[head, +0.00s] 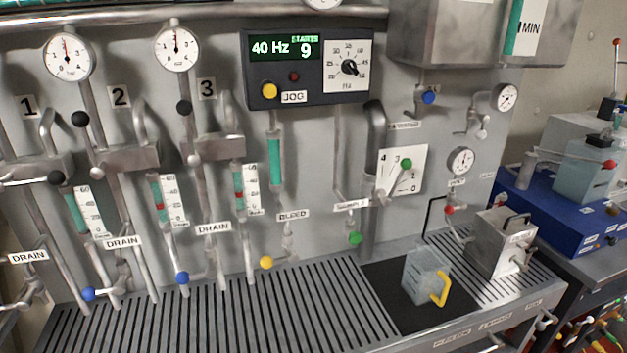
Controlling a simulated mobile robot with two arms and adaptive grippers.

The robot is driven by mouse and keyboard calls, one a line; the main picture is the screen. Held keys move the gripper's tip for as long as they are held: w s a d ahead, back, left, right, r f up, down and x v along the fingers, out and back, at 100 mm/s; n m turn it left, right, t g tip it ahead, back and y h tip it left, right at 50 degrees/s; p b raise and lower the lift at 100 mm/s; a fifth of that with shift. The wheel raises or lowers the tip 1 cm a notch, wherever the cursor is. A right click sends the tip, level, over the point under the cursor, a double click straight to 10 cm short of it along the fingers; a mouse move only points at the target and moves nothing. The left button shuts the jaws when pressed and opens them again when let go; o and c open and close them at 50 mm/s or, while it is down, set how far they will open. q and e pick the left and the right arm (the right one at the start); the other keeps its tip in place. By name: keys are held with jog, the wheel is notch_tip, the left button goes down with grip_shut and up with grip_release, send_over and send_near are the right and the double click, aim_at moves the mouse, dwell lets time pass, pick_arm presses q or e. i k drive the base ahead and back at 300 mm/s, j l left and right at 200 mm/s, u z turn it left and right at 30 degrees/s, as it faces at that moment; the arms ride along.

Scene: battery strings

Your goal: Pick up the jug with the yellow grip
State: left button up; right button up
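The jug (423,277) is a clear, box-shaped container with a yellow grip (441,289) on its right front side. It stands upright on a black mat (378,283) set in the slatted bench, at the lower right of the head view. Its inside looks empty, though I cannot tell for certain. Neither of my grippers shows in the head view, and nothing touches the jug.
A metal box (503,245) with a black handle stands right of the jug on the slatted bench (250,315). Behind rises a panel with gauges, pipes, valves and a control box (310,68). A blue unit (550,213) stands far right. The slats left of the mat are clear.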

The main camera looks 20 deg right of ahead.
aim_at(425, 280)
jog(key=z, duration=1.4)
jog(key=i+l, duration=0.1)
jog(key=l, duration=0.35)
jog(key=i+l+u, duration=0.1)
jog(key=l, duration=0.3)
jog(key=i+l, duration=0.1)
jog(key=l, duration=0.35)
